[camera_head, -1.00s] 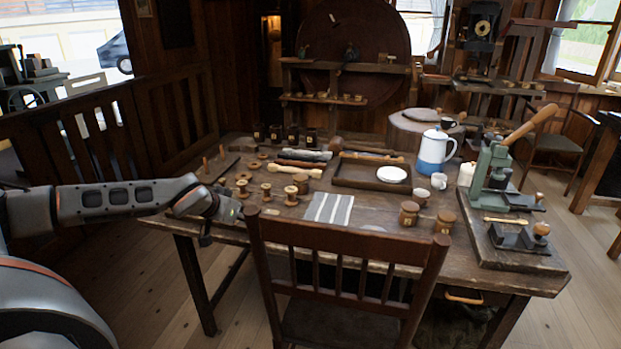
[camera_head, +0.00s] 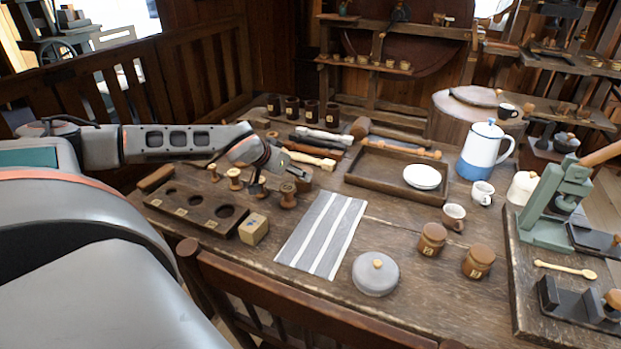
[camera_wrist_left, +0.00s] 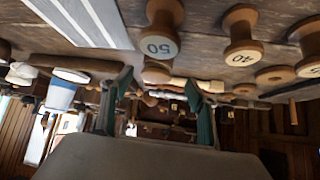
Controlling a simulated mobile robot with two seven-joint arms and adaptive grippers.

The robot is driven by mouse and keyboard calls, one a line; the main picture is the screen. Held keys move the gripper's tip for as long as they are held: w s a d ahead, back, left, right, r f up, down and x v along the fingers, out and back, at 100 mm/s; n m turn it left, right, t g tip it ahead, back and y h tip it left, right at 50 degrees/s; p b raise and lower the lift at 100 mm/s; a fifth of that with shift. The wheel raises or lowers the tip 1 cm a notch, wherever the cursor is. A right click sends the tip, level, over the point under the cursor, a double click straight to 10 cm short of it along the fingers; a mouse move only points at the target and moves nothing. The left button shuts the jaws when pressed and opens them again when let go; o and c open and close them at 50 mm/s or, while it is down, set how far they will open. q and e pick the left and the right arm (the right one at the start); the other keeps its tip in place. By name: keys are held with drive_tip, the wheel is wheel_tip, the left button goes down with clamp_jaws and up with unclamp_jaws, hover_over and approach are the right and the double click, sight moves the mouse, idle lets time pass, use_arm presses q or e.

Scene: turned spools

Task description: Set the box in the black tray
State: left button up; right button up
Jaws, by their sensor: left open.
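A small light wooden box (camera_head: 253,229) with a marking on it sits on the table at the right end of a dark board with round holes (camera_head: 190,212). A very dark, low-walled tray (camera_head: 360,186) lies farther back and to the right, holding a white plate (camera_head: 422,177). My left gripper (camera_head: 279,178) is above the spools behind the box, apart from it. In the left wrist view its two teal fingers (camera_wrist_left: 160,88) are spread, with nothing seen held between them. The box is not seen there. My right gripper is not in view.
Several turned spools stand near my left gripper, among them one marked 50 (camera_wrist_left: 161,30) and one marked 40 (camera_wrist_left: 241,35). A striped cloth (camera_head: 322,234) lies in front of the tray. A grey lidded dish (camera_head: 375,278), jars, mugs and a blue-white pot (camera_head: 483,150) stand at right.

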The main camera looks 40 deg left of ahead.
sight(304, 183)
use_arm(q)
drive_tip(key=x, duration=0.6)
drive_tip(key=shift+s+d+f+b, duration=0.2)
drive_tip(key=shift+d+f+b, duration=0.1)
drive_tip(key=shift+d+b, duration=0.05)
drive_tip(key=shift+w+a+f, duration=0.1)
drive_tip(key=shift+w+f, duration=0.25)
drive_tip(key=shift+w, duration=0.05)
drive_tip(key=c, duration=1.3)
drive_tip(key=shift+r, duration=0.15)
